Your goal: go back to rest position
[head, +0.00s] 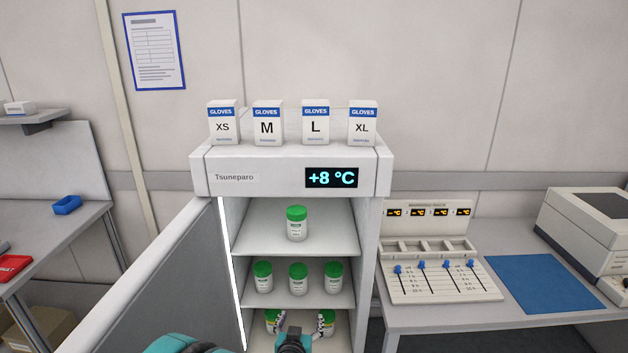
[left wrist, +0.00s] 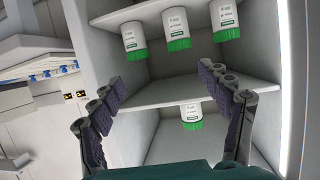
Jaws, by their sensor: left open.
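My left gripper (head: 298,326) is at the bottom of the head view, in front of the open fridge cabinet (head: 369,240) at about its lowest visible shelf. In the left wrist view, which is upside down, the gripper (left wrist: 160,82) is open, with nothing between its fingers. A white bottle with a green lid (head: 297,224) stands on the top shelf. Three similar bottles (head: 298,278) stand on the middle shelf. Two more (head: 273,321) show partly behind my fingers on the lower shelf. My right gripper is not in view.
The cabinet's open door (head: 165,280) swings out to the left. Glove boxes (head: 267,122) stand on its top. At right a bench holds a slider panel (head: 440,270), a blue mat (head: 545,283) and a machine (head: 597,240). A side table (head: 60,235) with a blue bin (head: 67,205) is at left.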

